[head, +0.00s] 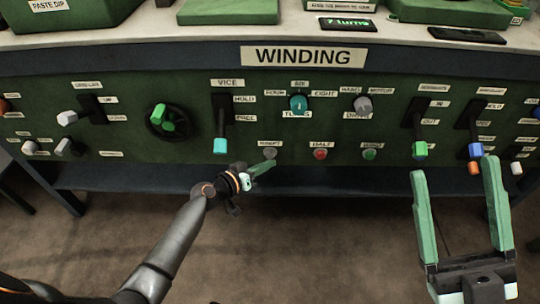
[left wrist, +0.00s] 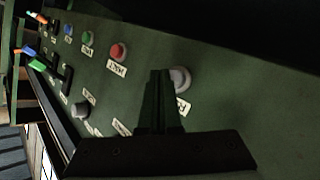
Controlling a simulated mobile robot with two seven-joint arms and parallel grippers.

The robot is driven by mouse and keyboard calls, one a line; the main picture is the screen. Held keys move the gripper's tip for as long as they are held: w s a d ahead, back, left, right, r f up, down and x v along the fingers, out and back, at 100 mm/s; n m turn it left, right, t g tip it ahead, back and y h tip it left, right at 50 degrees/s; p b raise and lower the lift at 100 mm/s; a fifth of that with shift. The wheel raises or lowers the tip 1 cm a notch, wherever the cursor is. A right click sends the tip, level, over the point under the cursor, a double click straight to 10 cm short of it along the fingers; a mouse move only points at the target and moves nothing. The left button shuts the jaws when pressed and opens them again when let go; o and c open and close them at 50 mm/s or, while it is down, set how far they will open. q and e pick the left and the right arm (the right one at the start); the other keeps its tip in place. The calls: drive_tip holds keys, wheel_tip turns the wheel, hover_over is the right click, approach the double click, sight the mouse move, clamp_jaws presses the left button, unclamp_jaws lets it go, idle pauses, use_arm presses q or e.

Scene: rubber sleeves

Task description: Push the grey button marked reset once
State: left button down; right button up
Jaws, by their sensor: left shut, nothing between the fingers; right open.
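The grey button (head: 270,153) is on the green panel, under a label that seems to read RESET. In the left wrist view the grey button (left wrist: 181,79) is partly covered by my fingers, and its label is partly hidden. My left gripper (head: 271,161) is shut and empty, with its fingertips just at the grey button. In the left wrist view the left gripper's fingertips (left wrist: 161,74) overlap the button's edge; I cannot tell whether they touch it. My right gripper (head: 453,167) is open and empty, in front of the panel at the right.
A red HALT button (head: 320,154) and a green button (head: 369,155) sit to the right of the grey one. The teal-handled VICE lever (head: 220,145) hangs at upper left of it. Below is open floor.

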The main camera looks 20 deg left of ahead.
idle(0.7)
use_arm(q)
drive_tip(key=shift+w+a+b, duration=0.1)
drive_tip(key=shift+w+b, duration=0.25)
drive_tip(key=shift+w, duration=0.05)
drive_tip(key=shift+w+a+b, duration=0.1)
drive_tip(key=shift+w+b, duration=0.2)
drive_tip(key=shift+w, duration=0.05)
idle(0.5)
drive_tip(key=shift+s, duration=0.1)
drive_tip(key=shift+s+d, duration=0.2)
drive_tip(key=shift+s, duration=0.45)
drive_tip(key=shift+s+d+p, duration=0.25)
drive_tip(key=shift+s+p, duration=0.05)
drive_tip(key=shift+s, duration=0.5)
drive_tip(key=shift+s+d+p, duration=0.2)
drive_tip(key=shift+s+p, duration=0.1)
drive_tip(key=shift+s, duration=0.5)
drive_tip(key=shift+s+d+p, duration=0.25)
drive_tip(key=shift+s+p, duration=0.05)
drive_tip(key=shift+s, duration=0.5)
